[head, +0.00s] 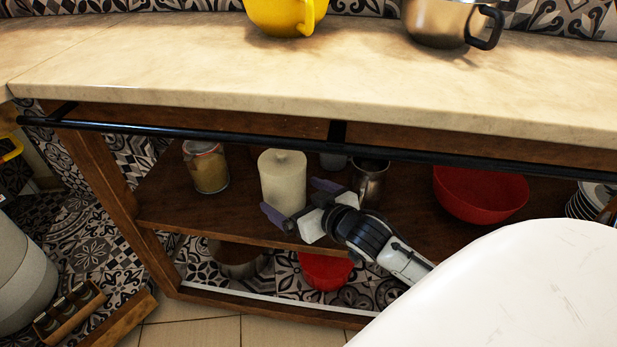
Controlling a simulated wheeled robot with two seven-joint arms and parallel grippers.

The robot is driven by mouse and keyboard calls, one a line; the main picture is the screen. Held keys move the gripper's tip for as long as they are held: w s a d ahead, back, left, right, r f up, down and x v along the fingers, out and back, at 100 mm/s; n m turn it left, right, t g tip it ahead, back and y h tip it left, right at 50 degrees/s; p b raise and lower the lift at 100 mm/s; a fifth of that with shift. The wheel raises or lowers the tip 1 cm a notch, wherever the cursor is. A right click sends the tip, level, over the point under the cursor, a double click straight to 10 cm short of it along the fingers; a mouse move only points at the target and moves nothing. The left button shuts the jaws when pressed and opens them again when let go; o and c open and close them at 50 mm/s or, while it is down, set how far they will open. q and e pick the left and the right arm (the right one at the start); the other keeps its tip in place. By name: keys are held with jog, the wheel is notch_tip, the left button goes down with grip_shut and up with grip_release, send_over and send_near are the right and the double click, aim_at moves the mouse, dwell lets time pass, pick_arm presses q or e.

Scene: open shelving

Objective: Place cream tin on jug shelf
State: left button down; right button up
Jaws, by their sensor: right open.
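The cream tin (283,178), a pale cylinder with a lidded top, stands upright on the upper wooden shelf (165,205) under the counter. My right gripper (299,203) is open just in front and to the right of the tin. Its left finger overlaps the tin's lower front and its right finger is beside the tin's right side; I cannot tell whether either touches. A metal jug (372,182) stands on the same shelf, right of the tin and behind the gripper, partly hidden. My left gripper is not in view.
A glass jar (207,168) is left of the tin, a red bowl (480,193) right of the jug. A black rail (220,133) crosses the shelf front below the counter (300,75). A red container (325,270) and a round pot (238,260) stand below.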

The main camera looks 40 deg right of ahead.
jog(key=p+v, duration=0.1)
jog(key=v, duration=0.6)
jog(key=shift+p, duration=0.35)
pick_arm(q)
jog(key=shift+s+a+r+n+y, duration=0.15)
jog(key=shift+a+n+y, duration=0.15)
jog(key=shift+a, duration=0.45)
